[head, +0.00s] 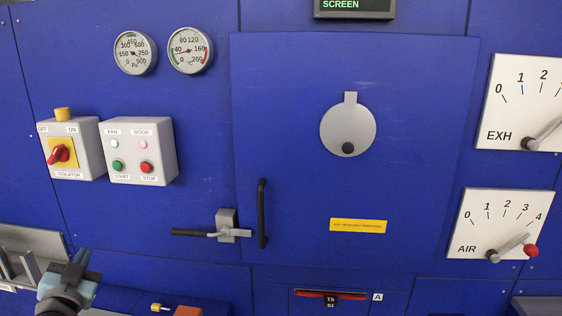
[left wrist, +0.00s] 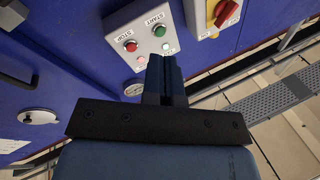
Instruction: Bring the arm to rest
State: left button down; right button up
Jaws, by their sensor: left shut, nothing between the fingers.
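My left gripper (head: 76,262) is at the lower left in the head view, in front of the blue machine front and below the isolator box. Its fingers are together with nothing between them. In the left wrist view the shut fingers (left wrist: 164,72) stand in front of the fan and door control box. They touch nothing that I can make out. My right gripper is in neither view.
The blue dryer door (head: 290,130) has a black handle (head: 262,213) and a latch lever (head: 205,232) at its left. The isolator box (head: 88,160) and control box (head: 150,165) stick out at the left. EXH (head: 515,100) and AIR (head: 475,225) dial plates are at the right.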

pick_arm(q)
jog(key=s+d+f+m+g+h, duration=0.2)
jog(key=s+f, duration=0.2)
jog(key=f, duration=0.6)
jog(key=s+d+f+m+g+h, duration=0.1)
jog(key=s+d+f+g+h, duration=0.15)
jog(key=f, duration=0.65)
jog(key=s+d+f+m+g+h, duration=0.1)
jog(key=s+d+f+g+h, duration=0.15)
jog(key=s+f, duration=0.7)
jog(key=s+d+f+m+g+h, duration=0.1)
jog(key=s+d+f+g, duration=0.25)
jog(key=s+f, duration=0.55)
jog(key=d+r+n+t, duration=0.2)
jog(key=d+n, duration=0.3)
jog(key=d, duration=0.7)
jog(key=r+p, duration=0.4)
jog(key=d+r+p, duration=0.1)
jog(key=r+p, duration=0.1)
jog(key=shift+w, duration=0.2)
